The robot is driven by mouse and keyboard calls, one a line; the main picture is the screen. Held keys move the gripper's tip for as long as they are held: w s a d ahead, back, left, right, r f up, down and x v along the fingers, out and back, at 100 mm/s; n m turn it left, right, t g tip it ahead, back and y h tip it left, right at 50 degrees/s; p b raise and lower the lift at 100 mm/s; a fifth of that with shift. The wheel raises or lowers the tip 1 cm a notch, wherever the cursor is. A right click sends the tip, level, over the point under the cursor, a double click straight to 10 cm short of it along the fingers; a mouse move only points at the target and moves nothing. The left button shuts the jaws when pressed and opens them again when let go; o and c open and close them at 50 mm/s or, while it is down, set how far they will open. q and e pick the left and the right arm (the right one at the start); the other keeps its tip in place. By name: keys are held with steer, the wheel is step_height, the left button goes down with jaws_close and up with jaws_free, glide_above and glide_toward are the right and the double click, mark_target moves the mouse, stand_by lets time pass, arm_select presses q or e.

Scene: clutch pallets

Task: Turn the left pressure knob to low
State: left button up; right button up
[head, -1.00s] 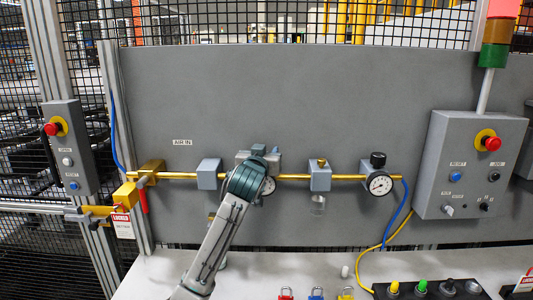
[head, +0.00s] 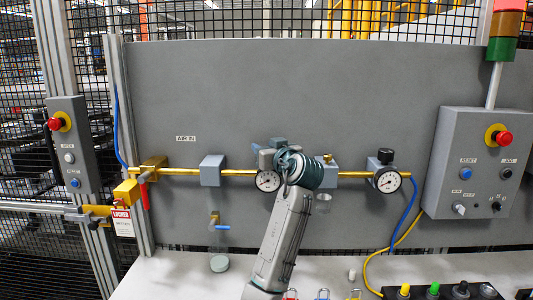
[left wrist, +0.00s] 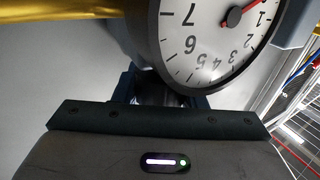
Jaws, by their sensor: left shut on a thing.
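My left gripper (left wrist: 160,90) is shut on the left pressure knob behind the gauge's edge. The knob is mostly hidden by the gauge and fingers. My left wrist covers part of the pipe in the head view. My right gripper is not in view.
A second gauge (head: 387,180) with a black knob (head: 385,156) is on the right. A grey control box (head: 465,165) stands farther right. A red-handled valve (head: 145,190) is on the left.

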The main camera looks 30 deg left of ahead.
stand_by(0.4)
arm_select(q)
steer(key=o, duration=1)
steer(key=shift+r, duration=0.1)
steer(key=shift+d, duration=0.1)
steer(key=shift+s+d+f+b, duration=0.2)
steer(key=shift+d+b, duration=0.1)
steer(key=b+v, duration=0.3)
steer(key=v, duration=0.7)
steer(key=shift+r, duration=0.1)
